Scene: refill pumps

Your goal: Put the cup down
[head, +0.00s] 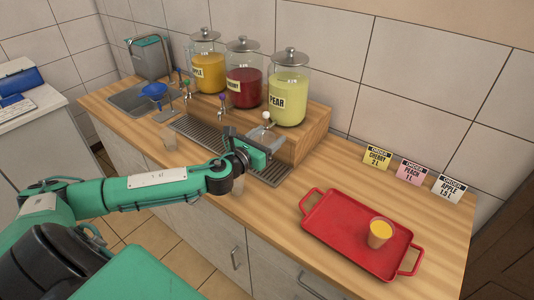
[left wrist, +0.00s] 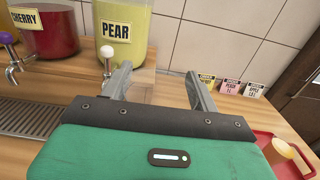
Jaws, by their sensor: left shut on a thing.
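My left gripper (head: 268,146) is over the drip grate, in front of the pear jar's tap. It is shut on a clear cup (head: 262,133), of which little shows. In the left wrist view the two fingers (left wrist: 160,88) stand apart with a faint see-through shape between them; its contents cannot be made out. A cup of orange drink (head: 380,232) stands upright on the red tray (head: 342,252) at the right. My right gripper is not in view.
Jars of apple (head: 207,70), cherry (head: 244,83) and pear (head: 288,98) stand on a wooden riser. Clear cups stand on the counter at the left (head: 168,138) and beneath my left wrist (head: 238,185). Order cards (head: 410,172) stand behind the tray. The tray's left part is free.

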